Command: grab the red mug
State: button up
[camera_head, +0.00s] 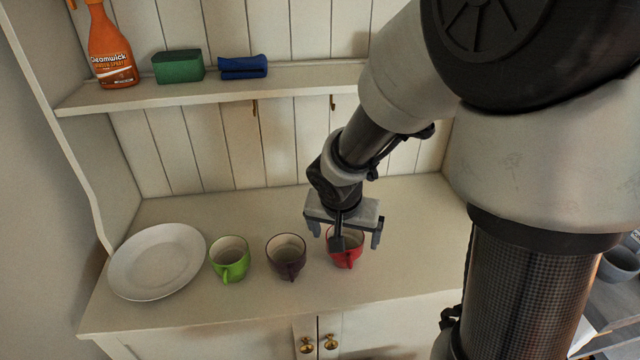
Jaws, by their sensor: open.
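The red mug (348,258) stands upright on the white counter, the rightmost of the row of mugs. Its handle points toward the front of the counter. My gripper (345,236) is above the red mug with its jaws open, one finger to the left and one to the right. The gripper hides part of the mug's rim and inside. I cannot tell whether a finger touches the mug.
A dark purple mug (287,262) stands just left of the red mug. Further left are a green mug (230,262) and a white plate (157,262). The shelf (300,80) above holds an orange spray bottle (110,50), a green sponge (178,67) and a blue item (243,67).

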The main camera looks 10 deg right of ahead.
aim_at(355, 239)
jog(key=b+x, duration=0.1)
jog(key=x, duration=0.5)
jog(key=shift+w+f, duration=0.15)
jog(key=shift+f, duration=0.05)
jog(key=shift+r, duration=0.1)
jog(key=c, duration=1.3)
